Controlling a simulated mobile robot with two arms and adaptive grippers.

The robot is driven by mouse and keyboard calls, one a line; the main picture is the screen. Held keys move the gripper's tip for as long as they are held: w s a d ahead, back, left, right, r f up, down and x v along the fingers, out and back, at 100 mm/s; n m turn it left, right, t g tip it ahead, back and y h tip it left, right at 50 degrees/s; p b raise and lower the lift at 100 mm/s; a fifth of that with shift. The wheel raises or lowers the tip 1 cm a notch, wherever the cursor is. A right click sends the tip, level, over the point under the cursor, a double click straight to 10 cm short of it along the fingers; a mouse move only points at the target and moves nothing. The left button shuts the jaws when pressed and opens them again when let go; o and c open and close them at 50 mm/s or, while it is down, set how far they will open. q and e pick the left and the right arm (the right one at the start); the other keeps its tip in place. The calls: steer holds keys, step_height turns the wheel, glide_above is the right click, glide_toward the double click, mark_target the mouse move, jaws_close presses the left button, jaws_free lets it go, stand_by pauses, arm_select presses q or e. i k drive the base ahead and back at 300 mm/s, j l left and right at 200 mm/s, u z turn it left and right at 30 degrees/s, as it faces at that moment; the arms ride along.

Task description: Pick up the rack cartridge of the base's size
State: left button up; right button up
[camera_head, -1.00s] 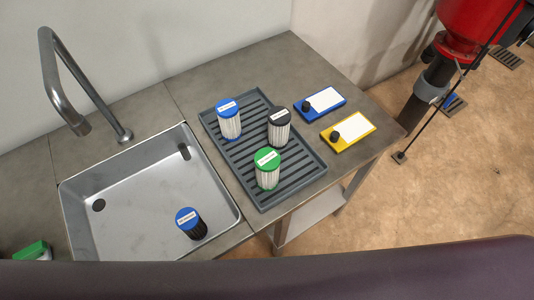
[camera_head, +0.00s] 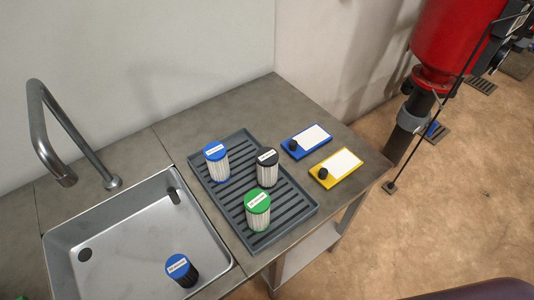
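Three pale pleated cartridges stand upright on the dark ribbed rack (camera_head: 282,219). One has a blue cap (camera_head: 216,162) and stands at the back left. One has a black cap (camera_head: 267,168) and stands at the right. One has a green cap (camera_head: 257,211) and stands nearest the front. Each cap bears a white label too small to read. A dark cartridge with a blue cap (camera_head: 181,269) stands in the sink. The red unit's base lies partly in view at the top right, and its size cannot be read. Neither gripper shows.
A steel sink (camera_head: 130,235) with a tall faucet (camera_head: 66,125) is left of the rack. A blue card holder (camera_head: 306,141) and a yellow one (camera_head: 336,168), each with a black knob, lie right of it. A red tank (camera_head: 446,40) stands on the floor beyond the counter's right edge.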

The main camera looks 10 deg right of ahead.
mark_target(215, 152)
steer(key=k+j+u, duration=0.4)
steer(key=j+u, duration=0.15)
steer(key=k+j+u, duration=0.1)
steer(key=j+u, duration=0.2)
steer(key=j, duration=0.15)
